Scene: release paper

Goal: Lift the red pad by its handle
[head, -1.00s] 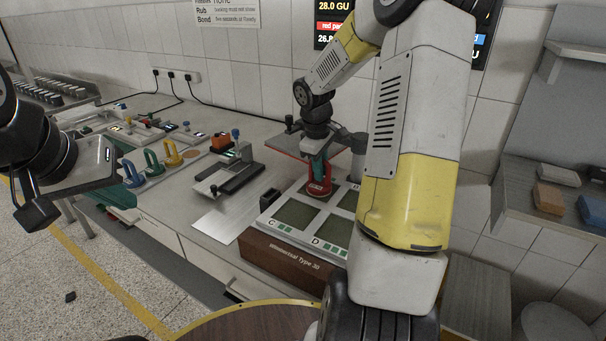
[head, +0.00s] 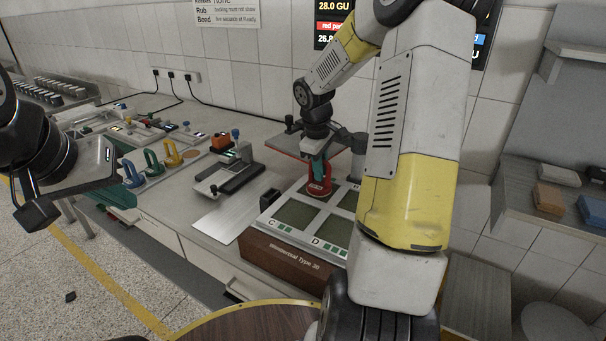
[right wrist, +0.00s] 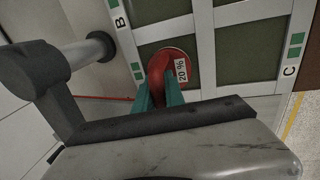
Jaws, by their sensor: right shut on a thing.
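The red pad (head: 319,189) is round with an upright red handle and sits at one of the green panels of the scale block (head: 288,240). In the right wrist view the red pad (right wrist: 181,57) carries a "20 %" label. My right gripper (head: 318,170) points down over it, its green fingers shut on the red handle; the fingers also show in the right wrist view (right wrist: 160,96). The pad's underside is hidden, so I cannot tell if it touches the panel. My left gripper (head: 75,185) hangs empty-looking at the left; its fingertips are unclear.
Blue (head: 153,164) and yellow (head: 173,155) handled pads stand in a rack on the left. A grey clamp-like tool (head: 228,175) and a bare metal plate (head: 222,218) lie left of the block. A grey post (right wrist: 88,50) stands close beside my right gripper.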

